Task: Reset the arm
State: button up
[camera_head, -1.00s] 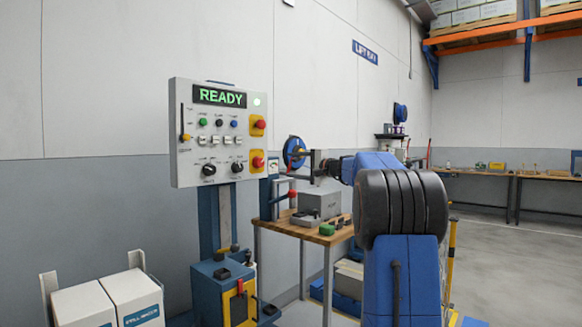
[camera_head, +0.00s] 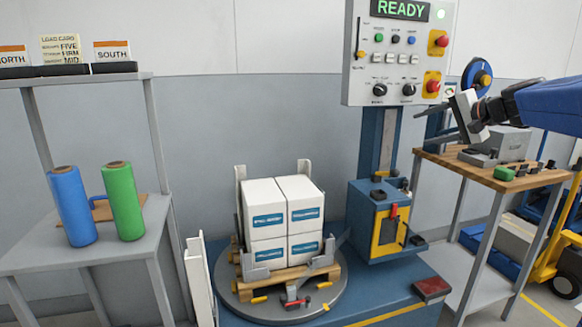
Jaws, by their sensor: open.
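My gripper (camera_head: 462,118) is at the right in the head view, at the end of my blue arm, raised in front of the wooden-topped workbench. Its jaws are open and I see nothing between them. It is to the right of the control panel (camera_head: 366,75), close to the panel's lower right corner in the picture. The panel's display (camera_head: 400,9) reads READY in green. Most of my arm is cut off by the right edge of the view.
White boxes (camera_head: 266,222) sit on a wooden pallet on a round turntable (camera_head: 222,290). A blue roll (camera_head: 72,206) and a green roll (camera_head: 123,201) stand on a grey table (camera_head: 30,256) at left. The wooden-topped bench (camera_head: 456,160) holds a grey box (camera_head: 502,140) and a green block (camera_head: 504,173).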

jog(key=s+a+f+n+g+h, duration=0.1)
jog(key=s+a+f+n+g, duration=0.1)
jog(key=s+a+f, duration=0.4)
jog(key=s+a+f+n+g, duration=0.15)
jog(key=s+f, duration=0.25)
jog(key=s, duration=0.4)
jog(key=s+a+f+n+g+h, duration=0.1)
jog(key=s+a+f+n, duration=0.1)
jog(key=s+a+f, duration=0.4)
jog(key=s+d+f+n+g+h, duration=0.1)
jog(key=s+f+n+h, duration=0.1)
jog(key=s+f, duration=0.5)
jog(key=s+d+f+n+g+h, duration=0.1)
jog(key=s+f, duration=0.6)
jog(key=s, duration=0.7)
jog(key=shift+s+d+f+n+h, duration=0.2)
jog(key=shift+s+f+n+h, duration=0.25)
jog(key=shift+n, duration=0.3)
jog(key=shift+w+r+g, duration=0.1)
jog(key=shift+r+g, duration=0.1)
jog(key=shift+g, duration=0.05)
jog(key=shift+c, duration=0.7)
